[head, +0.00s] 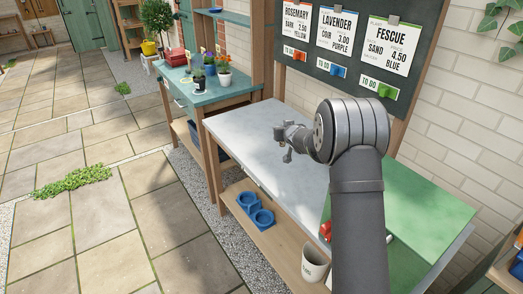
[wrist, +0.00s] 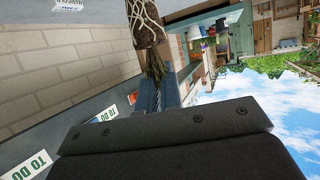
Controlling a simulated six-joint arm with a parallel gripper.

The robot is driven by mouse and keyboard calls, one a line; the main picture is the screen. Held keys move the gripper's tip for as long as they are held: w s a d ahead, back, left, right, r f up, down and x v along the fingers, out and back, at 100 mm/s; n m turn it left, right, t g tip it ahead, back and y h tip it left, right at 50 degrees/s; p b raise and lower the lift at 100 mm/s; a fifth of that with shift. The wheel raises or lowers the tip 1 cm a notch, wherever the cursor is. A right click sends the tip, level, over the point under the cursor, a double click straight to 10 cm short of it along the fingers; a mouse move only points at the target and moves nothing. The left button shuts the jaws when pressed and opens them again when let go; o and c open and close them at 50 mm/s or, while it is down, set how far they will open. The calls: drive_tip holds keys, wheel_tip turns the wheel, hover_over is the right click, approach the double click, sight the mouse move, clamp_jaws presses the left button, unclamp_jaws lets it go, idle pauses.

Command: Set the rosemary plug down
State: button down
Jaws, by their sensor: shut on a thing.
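My gripper (head: 284,144) is over the pale grey bench top (head: 245,128) in the head view, left of my forearm. In the wrist view the rosemary plug (wrist: 146,28) shows at the top: a brown root ball laced with pale roots, narrowing to thin green leaves below it in the picture. My gripper is shut on this plug. The dark gripper body fills the lower part of the wrist view, and the fingertips are not clear there. In the head view I cannot make out the plug at the jaws. Its height above the bench is not clear.
A green mat (head: 430,205) covers the bench's right end. Blue saucers (head: 255,208) and a pale pot (head: 314,262) stand on the lower shelf. A board with order cards (head: 340,42) hangs behind. A teal table (head: 205,92) with potted plants stands further left. The bench's left part is clear.

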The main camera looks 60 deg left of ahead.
drive_tip(key=shift+s+a+f, duration=0.85)
drive_tip(key=shift+a+f, duration=0.4)
drive_tip(key=shift+f, duration=0.35)
drive_tip(key=shift+s+a+f, duration=0.8)
drive_tip(key=shift+a+f, duration=0.5)
drive_tip(key=shift+f, duration=0.25)
drive_tip(key=shift+s+a+f, duration=0.85)
drive_tip(key=shift+a+f, duration=0.4)
drive_tip(key=shift+f, duration=0.35)
drive_tip(key=shift+f, duration=0.15)
drive_tip(key=c, duration=1.6)
unclamp_jaws()
drive_tip(key=shift+r, duration=0.2)
drive_tip(key=v, duration=1.2)
